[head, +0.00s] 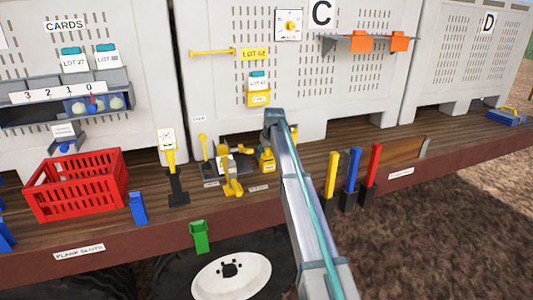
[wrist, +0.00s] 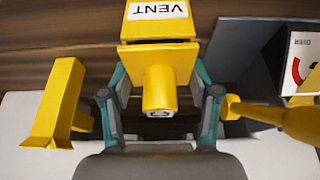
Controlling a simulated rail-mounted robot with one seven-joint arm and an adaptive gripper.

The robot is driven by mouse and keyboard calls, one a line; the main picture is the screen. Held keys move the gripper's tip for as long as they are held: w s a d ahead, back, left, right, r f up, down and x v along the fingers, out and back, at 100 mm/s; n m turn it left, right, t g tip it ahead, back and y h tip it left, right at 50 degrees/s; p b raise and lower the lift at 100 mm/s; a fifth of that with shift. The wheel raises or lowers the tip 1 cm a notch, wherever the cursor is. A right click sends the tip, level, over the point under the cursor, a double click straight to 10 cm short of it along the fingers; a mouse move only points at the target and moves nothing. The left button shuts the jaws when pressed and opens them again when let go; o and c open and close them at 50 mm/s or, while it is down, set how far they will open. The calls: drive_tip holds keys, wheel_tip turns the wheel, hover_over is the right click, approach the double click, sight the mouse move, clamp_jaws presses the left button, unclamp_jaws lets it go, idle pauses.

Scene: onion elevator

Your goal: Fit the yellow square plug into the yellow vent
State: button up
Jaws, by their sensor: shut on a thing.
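The yellow square plug (wrist: 181,62) is in the middle of the wrist view, with a round yellow knob (wrist: 160,92) facing the camera. My gripper (wrist: 160,84) has its teal-and-grey fingers shut on the plug's two sides. The yellow vent (wrist: 155,27) is directly beyond the plug, beside an upside-down VENT label. A thin dark line shows between plug and vent; I cannot tell how deep the plug sits. In the head view, yellow parts of the vent and plug (head: 267,163) show just left of my arm, which partly hides the gripper.
In the wrist view, a yellow block (wrist: 55,105) stands left, and a yellow handle (wrist: 275,114) and a gauge (wrist: 305,60) are close on the right. In the head view, a red crate (head: 75,188) is left and several coloured handles (head: 352,170) stand right of my arm.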

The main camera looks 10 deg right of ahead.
drive_tip(key=shift+f, duration=0.1)
drive_tip(key=o, duration=1.2)
